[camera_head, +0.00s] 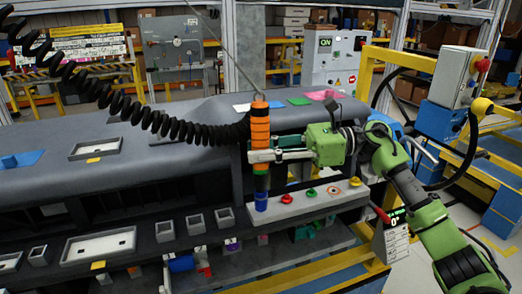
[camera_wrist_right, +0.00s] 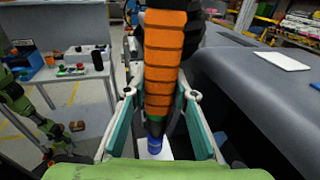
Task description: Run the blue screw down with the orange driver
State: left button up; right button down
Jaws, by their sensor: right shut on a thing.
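The orange driver (camera_head: 260,128) hangs upright from a cable and a black coiled hose, at the front edge of the dashboard module. My right gripper (camera_head: 264,156) comes in from the right and is shut around the driver's lower body. In the right wrist view the driver (camera_wrist_right: 165,65) stands between the two fingers (camera_wrist_right: 158,118). A blue piece, apparently the blue screw (camera_head: 261,200), is directly under the driver on the grey ledge; it also shows at the driver's lower end in the wrist view (camera_wrist_right: 154,145). I cannot tell whether they touch. My left gripper is not in view.
The grey ledge (camera_head: 345,202) holds red, green and yellow small pieces right of the blue one. Several small grey bins (camera_head: 195,224) and a tray (camera_head: 98,246) stand to the left. The dashboard module (camera_head: 170,172) lies behind, with a yellow frame (camera_head: 372,75) at right.

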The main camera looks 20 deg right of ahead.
aim_at(263, 126)
jog(key=shift+d+f+b, duration=0.1)
jog(key=shift+f+b, duration=0.1)
jog(key=shift+b, duration=0.55)
dwell(0.8)
jog(key=shift+f+b, duration=0.3)
jog(key=shift+b, duration=0.3)
dwell(1.0)
jog(key=shift+r, duration=0.15)
jog(key=shift+w+r+p, duration=0.1)
jog(key=shift+r+p, duration=0.3)
jog(key=shift+r, duration=0.25)
jog(key=shift+r+p, duration=1.05)
jog(key=shift+r, duration=1.45)
